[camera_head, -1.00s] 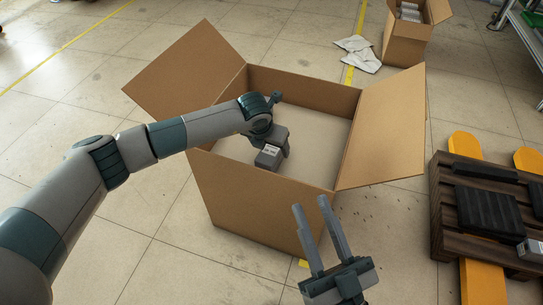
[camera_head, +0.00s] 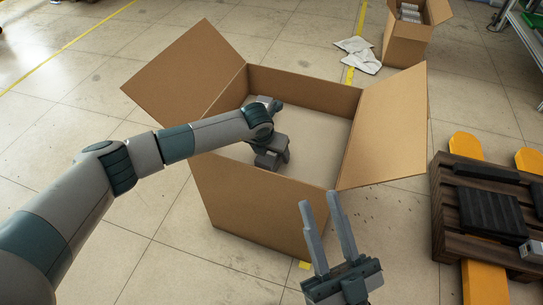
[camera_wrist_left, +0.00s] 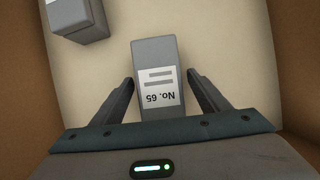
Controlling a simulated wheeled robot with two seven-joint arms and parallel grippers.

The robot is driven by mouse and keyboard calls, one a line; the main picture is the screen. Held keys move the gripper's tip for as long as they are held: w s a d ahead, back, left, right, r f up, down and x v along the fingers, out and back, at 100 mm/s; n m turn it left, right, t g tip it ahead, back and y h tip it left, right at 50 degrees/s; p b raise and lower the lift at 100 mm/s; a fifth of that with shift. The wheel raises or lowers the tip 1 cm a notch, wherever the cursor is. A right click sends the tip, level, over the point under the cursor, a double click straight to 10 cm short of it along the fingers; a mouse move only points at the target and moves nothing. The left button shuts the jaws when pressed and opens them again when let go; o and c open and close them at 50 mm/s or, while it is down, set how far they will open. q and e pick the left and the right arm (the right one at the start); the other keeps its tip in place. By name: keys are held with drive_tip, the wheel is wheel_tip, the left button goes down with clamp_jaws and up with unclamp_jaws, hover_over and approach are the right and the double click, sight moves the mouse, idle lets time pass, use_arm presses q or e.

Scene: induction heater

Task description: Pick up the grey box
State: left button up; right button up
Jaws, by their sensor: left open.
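A grey box (camera_wrist_left: 155,55) with a white label reading "No. 65" lies on the floor of a large open cardboard box (camera_head: 255,215). In the left wrist view, my left gripper (camera_wrist_left: 160,80) is open, with one finger on each side of the labelled box and visible gaps. In the head view, my left gripper (camera_head: 271,161) is low inside the cardboard box and largely hides the grey box. A second grey box (camera_wrist_left: 80,18) sits at the upper left of the wrist view. My right gripper (camera_head: 318,198) is open and empty in front of the cardboard box.
The cardboard box's flaps (camera_head: 388,125) stand spread outward. A dark pallet (camera_head: 448,215) at the right carries black pieces and a small grey box (camera_head: 532,251). A smaller carton (camera_head: 403,45) and white cloth (camera_head: 357,52) are behind. The floor at left is free.

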use_arm(q)
drive_tip(key=shift+f, duration=0.25)
use_arm(e)
drive_tip(key=shift+f, duration=0.2)
idle(0.5)
use_arm(q)
drive_tip(key=c, duration=1.4)
drive_tip(key=shift+r, duration=0.2)
use_arm(e)
drive_tip(key=shift+r, duration=0.1)
